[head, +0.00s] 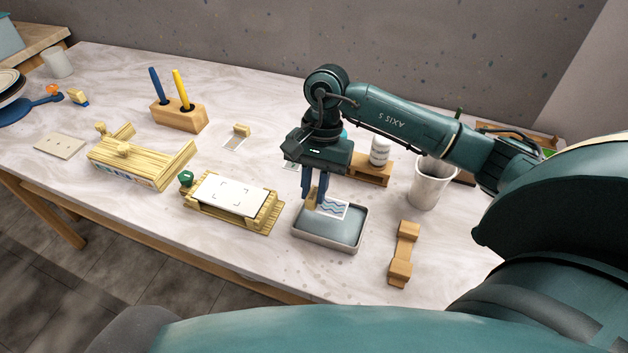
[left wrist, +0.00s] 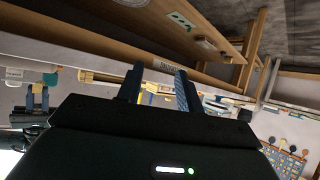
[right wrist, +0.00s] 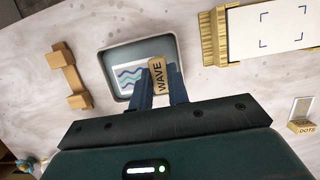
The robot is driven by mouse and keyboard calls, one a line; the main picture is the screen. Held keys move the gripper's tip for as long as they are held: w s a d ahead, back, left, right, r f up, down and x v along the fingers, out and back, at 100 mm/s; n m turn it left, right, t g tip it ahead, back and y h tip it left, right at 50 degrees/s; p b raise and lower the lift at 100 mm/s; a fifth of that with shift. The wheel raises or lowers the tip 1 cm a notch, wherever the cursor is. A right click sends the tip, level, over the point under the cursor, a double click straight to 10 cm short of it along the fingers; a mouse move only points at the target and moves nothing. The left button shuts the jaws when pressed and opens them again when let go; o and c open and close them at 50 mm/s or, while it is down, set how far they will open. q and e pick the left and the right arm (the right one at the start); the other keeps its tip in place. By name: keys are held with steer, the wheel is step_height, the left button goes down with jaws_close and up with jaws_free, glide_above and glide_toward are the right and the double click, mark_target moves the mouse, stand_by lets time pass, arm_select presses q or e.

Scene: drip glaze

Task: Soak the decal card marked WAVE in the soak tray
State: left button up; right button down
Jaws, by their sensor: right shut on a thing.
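My right gripper (head: 315,200) is shut on the wooden grip block of the WAVE decal card (head: 334,208). The block's WAVE label (right wrist: 158,76) reads clearly in the right wrist view. The card is white with blue and purple wavy lines, and it shows over the soak tray (head: 328,246), a grey rectangular tray with blue-grey liquid. I cannot tell whether the card touches the liquid. The tray's rim also shows around the card in the right wrist view (right wrist: 108,76). My left gripper (left wrist: 160,84) is open and empty, away from the tray.
A slatted wooden stand with a white marked plate (head: 230,193) is left of the tray. A wooden rest (head: 403,253) and a white cup (head: 433,183) are to its right. A bottle (head: 380,152) stands behind. The DOTS card's block (right wrist: 302,127) lies farther off.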

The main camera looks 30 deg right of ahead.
steer(key=shift+f, duration=0.6)
step_height(320, 180, down, 3)
steer(key=b, duration=0.2)
steer(key=shift+b, duration=0.35)
steer(key=shift+f+b, duration=0.75)
steer(key=shift+b, duration=0.25)
steer(key=c, duration=1.3)
jaws_free()
arm_select(q)
steer(key=shift+w+d+f+n+t, duration=0.1)
steer(key=shift+d+f+n+t, duration=0.1)
steer(key=shift+f, duration=0.45)
steer(key=shift+w+d+f+n+t, duration=0.1)
steer(key=shift+d+f+n, duration=0.1)
steer(key=shift+f, duration=0.4)
arm_select(e)
steer(key=shift+w, duration=0.1)
